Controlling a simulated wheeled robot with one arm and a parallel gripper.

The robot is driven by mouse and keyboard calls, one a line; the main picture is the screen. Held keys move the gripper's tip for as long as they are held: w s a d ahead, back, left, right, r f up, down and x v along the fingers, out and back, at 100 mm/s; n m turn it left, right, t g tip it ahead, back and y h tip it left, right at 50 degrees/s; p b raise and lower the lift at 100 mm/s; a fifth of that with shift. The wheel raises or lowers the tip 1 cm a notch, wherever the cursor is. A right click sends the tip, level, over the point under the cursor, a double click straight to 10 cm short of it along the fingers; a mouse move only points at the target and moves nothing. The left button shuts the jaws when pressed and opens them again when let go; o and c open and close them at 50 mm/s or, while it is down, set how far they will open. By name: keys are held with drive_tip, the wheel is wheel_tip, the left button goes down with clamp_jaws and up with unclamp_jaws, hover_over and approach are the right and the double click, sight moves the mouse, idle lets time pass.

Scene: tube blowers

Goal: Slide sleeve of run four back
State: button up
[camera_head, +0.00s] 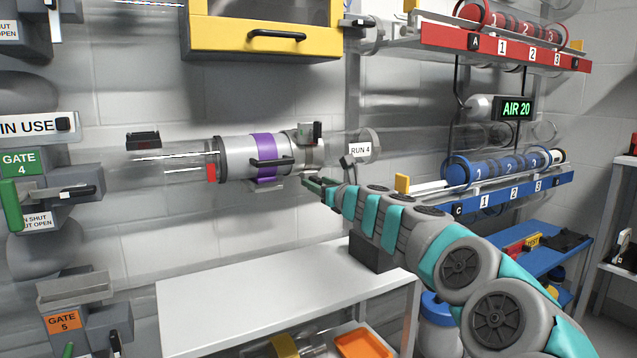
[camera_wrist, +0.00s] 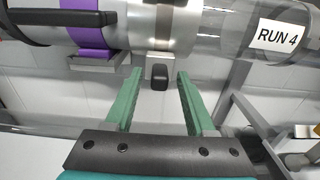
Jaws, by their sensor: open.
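The run four sleeve (camera_head: 232,155) is a metal cylinder with a purple band and a black handle (camera_head: 270,162), around a clear horizontal tube. Its lower part shows at upper left in the wrist view (camera_wrist: 130,22). A clamp collar (camera_head: 308,150) sits at its right end. A black knob (camera_wrist: 160,77) hangs below the collar, between my fingertips in the wrist view; I cannot tell if they touch. My gripper (camera_head: 313,185) is open and empty, just below the collar, right of the handle; it also shows in the wrist view (camera_wrist: 158,76).
The RUN 4 label (camera_head: 360,149) is on the tube to the right. A white bench (camera_head: 270,295) stands below. A blue rack (camera_head: 515,192) is right of my arm, and a yellow cabinet (camera_head: 265,37) hangs above. Gate 4 (camera_head: 50,190) is at left.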

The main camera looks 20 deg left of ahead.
drive_tip(key=shift+a, duration=0.15)
drive_tip(key=shift+c, duration=0.3)
clamp_jaws()
idle(1.1)
